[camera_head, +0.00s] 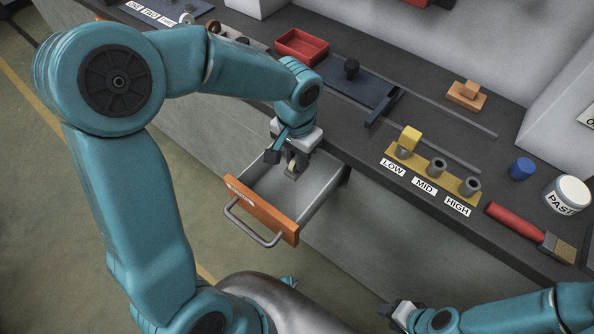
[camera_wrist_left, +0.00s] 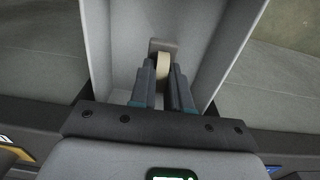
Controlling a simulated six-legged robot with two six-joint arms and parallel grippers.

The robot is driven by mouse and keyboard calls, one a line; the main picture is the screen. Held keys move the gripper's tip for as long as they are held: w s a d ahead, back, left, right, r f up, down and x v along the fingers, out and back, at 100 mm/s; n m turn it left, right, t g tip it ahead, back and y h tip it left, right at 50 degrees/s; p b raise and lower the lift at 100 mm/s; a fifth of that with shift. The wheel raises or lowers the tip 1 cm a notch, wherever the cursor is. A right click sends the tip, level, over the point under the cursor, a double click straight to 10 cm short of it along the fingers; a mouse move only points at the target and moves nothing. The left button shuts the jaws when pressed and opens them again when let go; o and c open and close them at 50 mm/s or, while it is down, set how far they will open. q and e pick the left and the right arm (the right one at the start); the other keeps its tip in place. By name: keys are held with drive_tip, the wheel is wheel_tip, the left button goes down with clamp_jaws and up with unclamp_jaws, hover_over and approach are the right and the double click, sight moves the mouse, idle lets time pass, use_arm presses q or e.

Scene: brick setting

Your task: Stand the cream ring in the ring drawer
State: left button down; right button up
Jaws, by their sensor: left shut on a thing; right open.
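The ring drawer (camera_head: 262,208) is pulled open below the bench, with an orange front, a metal handle and a grey inside. My left gripper (camera_head: 290,158) points down into the drawer near its bench end. It is shut on the cream ring (camera_wrist_left: 163,72), which shows edge-on between the fingers (camera_wrist_left: 166,88) in the left wrist view. A small grey-brown block (camera_wrist_left: 162,45) lies right by the ring inside the drawer; I cannot tell whether they touch. The fingers hide part of the ring. My right gripper (camera_head: 397,312) is open and empty at the bottom, away from the bench.
The drawer walls (camera_wrist_left: 98,45) rise close on both sides of my left gripper. On the bench are a red tray (camera_head: 301,47), a yellow LOW/MID/HIGH stand (camera_head: 420,164), a red-handled brush (camera_head: 517,223), a paste jar (camera_head: 567,195) and a blue cap (camera_head: 521,168).

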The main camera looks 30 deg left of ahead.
use_arm(q)
wheel_tip(320, 180, down, 5)
drive_tip(key=shift+f+b, duration=0.1)
drive_tip(key=shift+b, duration=0.3)
drive_tip(key=shift+f, duration=0.1)
drive_tip(key=c, duration=1.1)
unclamp_jaws()
drive_tip(key=shift+r, duration=0.45)
wheel_tip(320, 180, up, 12)
drive_tip(key=shift+f+p, duration=0.25)
drive_tip(key=shift+p, duration=0.8)
